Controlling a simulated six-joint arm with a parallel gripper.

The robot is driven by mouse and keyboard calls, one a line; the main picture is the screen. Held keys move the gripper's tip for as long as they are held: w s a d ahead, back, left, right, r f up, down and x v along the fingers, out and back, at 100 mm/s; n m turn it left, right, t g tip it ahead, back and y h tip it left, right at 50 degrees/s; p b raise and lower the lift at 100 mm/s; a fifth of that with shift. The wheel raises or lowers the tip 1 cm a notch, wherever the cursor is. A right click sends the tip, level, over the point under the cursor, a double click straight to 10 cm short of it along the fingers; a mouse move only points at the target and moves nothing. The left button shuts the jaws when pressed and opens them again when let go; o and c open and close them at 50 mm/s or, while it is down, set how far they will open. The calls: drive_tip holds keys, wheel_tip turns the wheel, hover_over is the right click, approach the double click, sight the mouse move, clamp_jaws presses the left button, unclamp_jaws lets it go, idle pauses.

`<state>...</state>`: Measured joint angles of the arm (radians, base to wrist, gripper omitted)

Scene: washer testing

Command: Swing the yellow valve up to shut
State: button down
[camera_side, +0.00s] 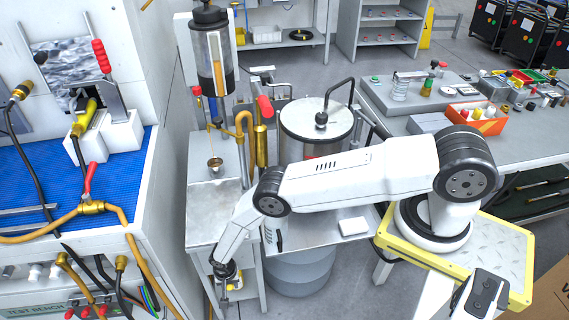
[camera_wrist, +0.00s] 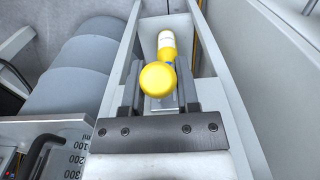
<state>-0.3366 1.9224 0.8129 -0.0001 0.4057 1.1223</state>
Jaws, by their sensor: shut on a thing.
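The yellow valve shows in the wrist view as a round yellow knob (camera_wrist: 158,77) on a short yellow stem with a white part at its far end. My gripper (camera_wrist: 160,92) has one dark finger on each side of the yellow knob and is shut on it. What lies under the knob is hidden by the knob itself and the fingers.
A metal stand (camera_side: 212,192) rises close above my gripper. The blue-topped test bench (camera_side: 120,170) is to its left. A grey drum (camera_side: 300,272) stands to the right, also in the wrist view (camera_wrist: 75,65).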

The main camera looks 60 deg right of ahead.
drive_tip(key=shift+w+d+r, duration=0.2)
drive_tip(key=shift+w, duration=0.05)
drive_tip(key=shift+w+d+r, duration=0.2)
drive_tip(key=shift+r, duration=0.05)
idle(0.7)
